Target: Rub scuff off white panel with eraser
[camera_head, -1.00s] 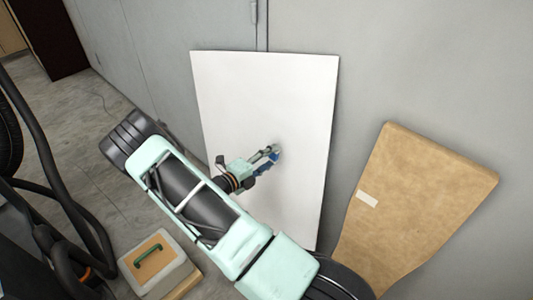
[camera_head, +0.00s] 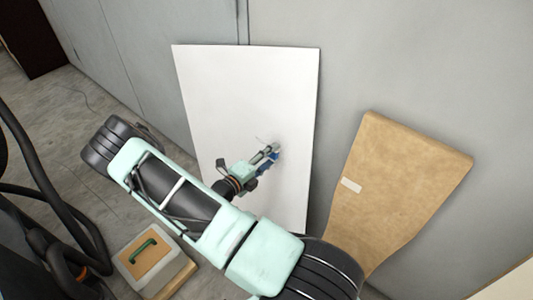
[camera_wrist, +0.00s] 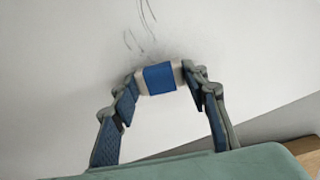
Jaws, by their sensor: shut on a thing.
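The white panel (camera_head: 225,95) leans upright against the grey wall. My gripper (camera_wrist: 160,80) is shut on the eraser (camera_wrist: 159,78), a white block with a blue sleeve, held crosswise between the fingertips. In the head view my gripper (camera_head: 268,153) is in front of the panel's right middle part, and the eraser is hard to make out there. The dark, thin, curved scuff marks (camera_wrist: 138,43) show on the panel just above the eraser in the wrist view. The eraser is at or very near the panel; I cannot tell whether it touches.
A bent brown board (camera_head: 395,190) with a small pale label leans against the wall right of the panel. A box with a green handle (camera_head: 148,262) stands on the floor at lower left. Black hoses (camera_head: 45,190) run along the left side.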

